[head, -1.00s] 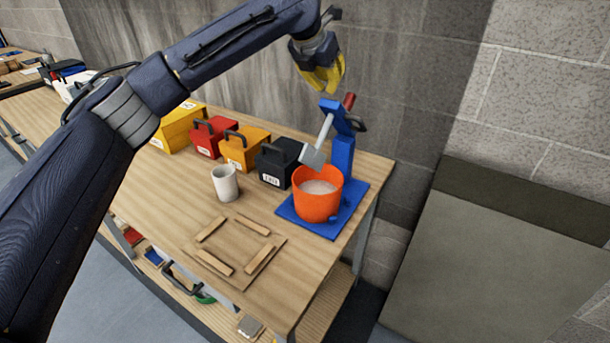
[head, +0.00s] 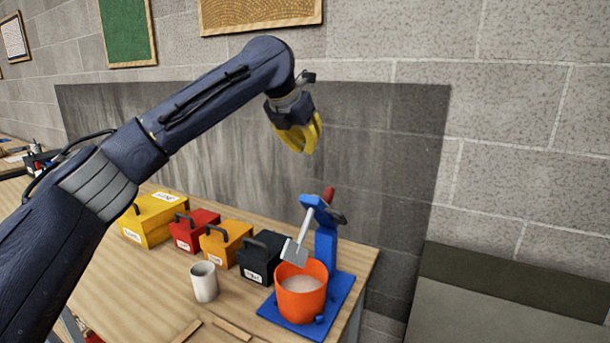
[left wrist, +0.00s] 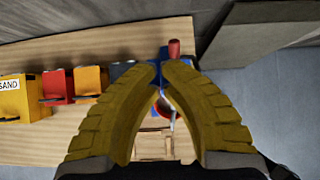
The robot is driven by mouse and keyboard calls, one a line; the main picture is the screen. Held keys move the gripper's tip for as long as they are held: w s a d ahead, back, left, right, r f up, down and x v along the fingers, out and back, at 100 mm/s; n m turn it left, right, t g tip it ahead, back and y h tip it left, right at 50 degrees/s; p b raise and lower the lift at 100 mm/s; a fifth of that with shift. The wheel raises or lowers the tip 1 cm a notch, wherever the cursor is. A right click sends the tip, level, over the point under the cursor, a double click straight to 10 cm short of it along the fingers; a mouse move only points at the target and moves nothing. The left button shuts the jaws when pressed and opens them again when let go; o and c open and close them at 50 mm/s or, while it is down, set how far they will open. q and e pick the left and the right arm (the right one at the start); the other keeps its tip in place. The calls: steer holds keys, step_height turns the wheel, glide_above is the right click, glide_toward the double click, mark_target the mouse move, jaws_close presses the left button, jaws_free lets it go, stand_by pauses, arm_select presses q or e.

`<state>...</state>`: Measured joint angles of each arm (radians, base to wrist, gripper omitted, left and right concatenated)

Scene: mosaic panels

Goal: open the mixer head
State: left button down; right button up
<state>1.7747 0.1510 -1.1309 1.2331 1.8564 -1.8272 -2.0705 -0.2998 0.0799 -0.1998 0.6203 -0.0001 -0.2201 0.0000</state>
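The mixer has a blue upright post (head: 326,248) on a blue base plate (head: 341,292). Its blue mixer head (head: 314,203) tilts up, with a red handle (head: 328,193) at the top. A grey paddle (head: 295,252) hangs at a slant from the head, over an orange bucket (head: 301,304) holding pale material. My left gripper (head: 306,150) is above and slightly left of the handle, apart from it and empty. In the left wrist view its yellow fingertips (left wrist: 163,68) almost meet, and the red handle (left wrist: 174,48) shows just beyond them. My right gripper is out of view.
A white cup (head: 204,282), a black box (head: 262,255), an orange box (head: 224,243), a red box (head: 194,230) and a yellow box (head: 153,219) stand left of the mixer on the wooden table (head: 125,300). A grey wall is behind. The space around my gripper is clear.

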arm_select(q)
step_height(320, 180, down, 7)
steer(key=w+a+t+h, duration=0.1)
steer(key=a+t, duration=0.1)
steer(key=t+h, duration=0.5)
steer(key=t, duration=0.2)
glide_toward(307, 206)
steer(key=x, duration=0.6)
steer(key=shift+w+d+f, duration=0.15)
steer(key=shift+w+f, duration=0.1)
steer(key=shift+f, duration=0.1)
steer(key=shift+w+r+y, duration=0.1)
steer(key=shift+r+y, duration=0.05)
steer(key=shift+y, duration=0.25)
steer(key=shift+w+d+r+g, duration=0.15)
steer(key=shift+r+g, duration=0.1)
steer(key=shift+g, duration=0.15)
